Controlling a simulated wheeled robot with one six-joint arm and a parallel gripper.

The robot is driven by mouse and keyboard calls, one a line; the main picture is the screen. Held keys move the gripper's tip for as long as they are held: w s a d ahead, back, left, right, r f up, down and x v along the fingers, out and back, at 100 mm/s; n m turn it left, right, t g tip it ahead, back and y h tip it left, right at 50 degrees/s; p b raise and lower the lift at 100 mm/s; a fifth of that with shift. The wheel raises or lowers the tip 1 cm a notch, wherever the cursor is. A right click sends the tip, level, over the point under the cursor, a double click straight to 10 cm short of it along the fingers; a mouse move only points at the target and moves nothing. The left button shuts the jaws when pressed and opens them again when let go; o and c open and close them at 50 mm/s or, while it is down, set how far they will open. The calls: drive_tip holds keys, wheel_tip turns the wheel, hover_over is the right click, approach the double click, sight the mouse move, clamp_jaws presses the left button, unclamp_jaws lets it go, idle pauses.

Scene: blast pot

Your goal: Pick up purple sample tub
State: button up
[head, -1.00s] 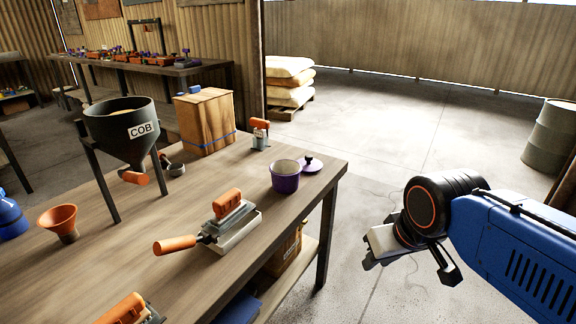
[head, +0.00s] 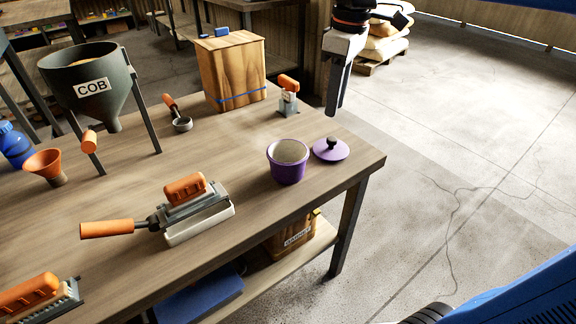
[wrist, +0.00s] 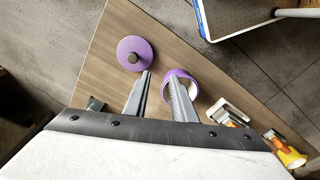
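The purple sample tub (head: 288,170) stands upright and open on the table, with pale contents inside. Its purple lid (head: 330,149) with a dark knob lies beside it on the right. My gripper (head: 335,108) hangs with its fingers pointing down, beyond the tub and lid in the head view, apart from both. In the wrist view my gripper's fingers (wrist: 161,78) are spread and empty. There the tub (wrist: 190,76) is partly hidden behind the right finger, and the lid (wrist: 135,53) lies to the left of the fingers.
The wooden table (head: 240,230) ends just right of the lid. A wooden box (head: 232,75) and an orange-topped tool (head: 288,95) stand behind the tub. An orange-handled brush on a white block (head: 198,212) lies in front-left. A COB hopper (head: 92,85) stands at left.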

drive_tip(key=w+a+r+n+g, duration=0.1)
drive_tip(key=w+a+r+n, duration=0.2)
drive_tip(key=a, duration=0.5)
hover_over(291, 153)
drive_tip(key=w, duration=0.1)
wheel_tip(291, 153, down, 13)
drive_tip(key=shift+n, duration=0.4)
drive_tip(key=shift+s+f, duration=0.2)
drive_tip(key=shift+f, duration=1.15)
drive_tip(key=shift+s+f, duration=0.2)
drive_tip(key=shift+f, duration=1.1)
clamp_jaws()
